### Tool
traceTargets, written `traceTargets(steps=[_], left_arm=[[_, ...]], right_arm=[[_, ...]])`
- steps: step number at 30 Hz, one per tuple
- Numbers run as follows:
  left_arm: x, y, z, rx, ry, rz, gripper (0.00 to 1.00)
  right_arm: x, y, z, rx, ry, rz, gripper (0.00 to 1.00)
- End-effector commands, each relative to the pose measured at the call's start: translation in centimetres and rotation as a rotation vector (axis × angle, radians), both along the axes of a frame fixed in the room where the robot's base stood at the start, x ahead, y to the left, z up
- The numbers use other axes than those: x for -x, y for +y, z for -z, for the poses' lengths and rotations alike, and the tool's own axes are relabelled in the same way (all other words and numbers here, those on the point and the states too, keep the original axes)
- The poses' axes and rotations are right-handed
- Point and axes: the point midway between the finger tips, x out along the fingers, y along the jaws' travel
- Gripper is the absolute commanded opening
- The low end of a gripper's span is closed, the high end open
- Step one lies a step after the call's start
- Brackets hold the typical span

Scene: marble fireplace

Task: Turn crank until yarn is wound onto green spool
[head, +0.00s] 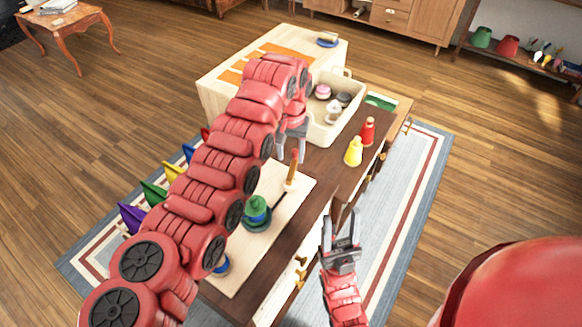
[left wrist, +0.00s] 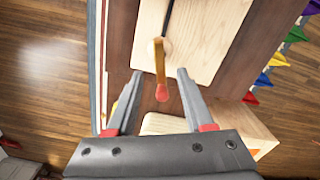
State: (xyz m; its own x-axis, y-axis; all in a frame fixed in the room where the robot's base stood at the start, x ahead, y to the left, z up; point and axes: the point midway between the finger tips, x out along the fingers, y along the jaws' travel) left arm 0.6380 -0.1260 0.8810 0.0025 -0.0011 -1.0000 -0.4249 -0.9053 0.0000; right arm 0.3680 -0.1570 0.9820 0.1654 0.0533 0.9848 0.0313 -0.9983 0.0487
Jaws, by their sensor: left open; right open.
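The green spool (head: 257,212) stands upright on a pale wooden board (head: 232,282) on the dark table. The crank handle (head: 292,168) is an orange-brown upright peg with a red tip at the board's far end. A dark rod runs between the handle's foot and the spool. My left gripper (head: 290,157) is open above the handle. In the left wrist view the handle (left wrist: 160,65) shows between and just beyond the open fingers (left wrist: 158,88), not gripped. A blue item (head: 222,265) on the board is partly hidden by my left arm. My right gripper (head: 341,222) is open and empty by the table's right edge.
A yellow spool-like piece (head: 353,153) and a red one (head: 368,131) stand on the dark tabletop (head: 335,175). Beyond them is a cream tray (head: 324,135) with several small items. Coloured pennants (head: 152,194) hang along the table's left side.

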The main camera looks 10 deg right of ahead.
Motion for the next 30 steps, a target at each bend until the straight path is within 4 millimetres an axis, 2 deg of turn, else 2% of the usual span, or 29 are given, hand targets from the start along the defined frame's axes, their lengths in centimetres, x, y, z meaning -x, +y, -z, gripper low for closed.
traceTargets(steps=[3,6,12,19,30], left_arm=[[0.0,-0.1,-3.3,-0.001,-0.004,0.001,0.53],[-0.1,-0.1,-5.8,-0.001,-0.005,0.001,0.53],[0.0,-0.1,-9.0,-0.002,-0.002,0.002,0.53],[0.1,0.0,-10.1,-0.001,0.003,0.000,0.53],[0.1,0.0,-10.2,0.000,0.001,0.001,0.53]], right_arm=[[0.0,0.0,0.7,0.000,0.000,0.000,0.53],[0.0,0.0,0.9,0.000,0.000,0.000,0.53],[0.0,0.0,0.9,0.000,0.000,0.000,0.53],[0.0,0.0,0.9,0.000,0.000,0.000,0.53],[0.0,0.0,0.9,0.000,0.000,0.000,0.53]])
